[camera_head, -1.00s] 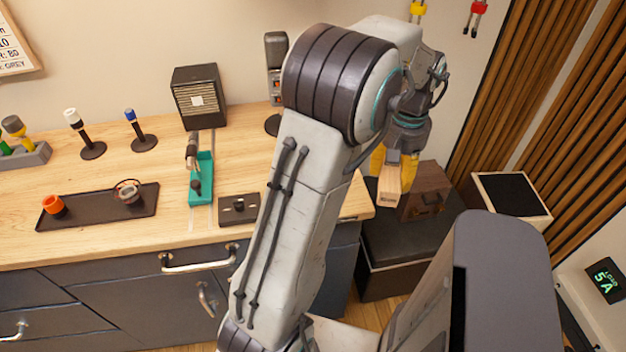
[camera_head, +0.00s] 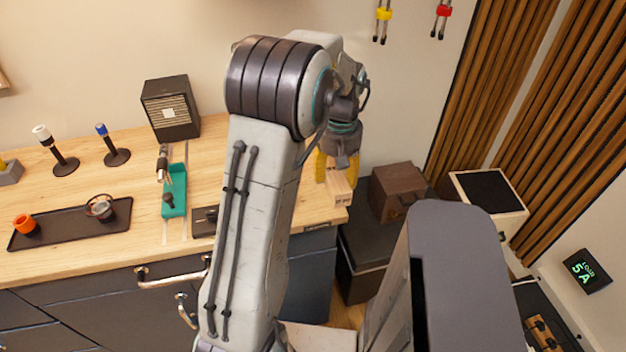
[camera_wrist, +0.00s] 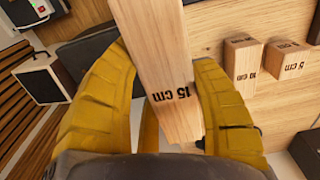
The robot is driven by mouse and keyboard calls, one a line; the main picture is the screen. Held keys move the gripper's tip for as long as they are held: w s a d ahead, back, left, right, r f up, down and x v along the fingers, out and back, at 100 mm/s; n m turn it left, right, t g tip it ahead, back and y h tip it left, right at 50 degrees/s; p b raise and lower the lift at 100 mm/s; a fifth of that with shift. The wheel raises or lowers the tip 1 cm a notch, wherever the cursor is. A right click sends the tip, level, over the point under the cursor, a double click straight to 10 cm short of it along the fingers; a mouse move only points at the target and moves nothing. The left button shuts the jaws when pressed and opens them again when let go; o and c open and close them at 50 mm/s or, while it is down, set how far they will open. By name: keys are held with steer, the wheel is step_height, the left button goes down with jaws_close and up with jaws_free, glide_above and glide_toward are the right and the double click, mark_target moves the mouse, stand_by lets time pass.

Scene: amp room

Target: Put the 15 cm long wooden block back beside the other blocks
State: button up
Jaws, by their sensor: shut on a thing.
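The wooden block marked 15 cm (camera_wrist: 160,60) is between the yellow fingers of my gripper (camera_wrist: 165,125) in the wrist view. In the head view my gripper (camera_head: 337,172) is at the right end of the wooden workbench, with the pale block (camera_head: 341,187) showing at its fingers. A block marked 10 cm (camera_wrist: 242,58) and a shorter block marked 5 cm (camera_wrist: 286,60) stand side by side on the bench top, to the right of the held block in the wrist view. I cannot tell whether the held block touches the bench.
A teal holder (camera_head: 174,192), a black tray (camera_head: 70,226) and a black speaker-like box (camera_head: 171,108) are on the bench (camera_head: 120,180). A brown wooden box (camera_head: 397,190) sits on a dark cabinet right of the bench. A white-edged box (camera_head: 488,193) stands farther right.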

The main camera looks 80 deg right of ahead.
steer(key=p, duration=0.2)
glide_above(314, 188)
step_height(314, 188, down, 5)
steer(key=shift+r, duration=0.15)
steer(key=shift+d+f, duration=0.1)
steer(key=shift+f, duration=1.95)
steer(key=shift+f, duration=0.15)
steer(key=o, duration=1)
steer(key=shift+c, duration=0.2)
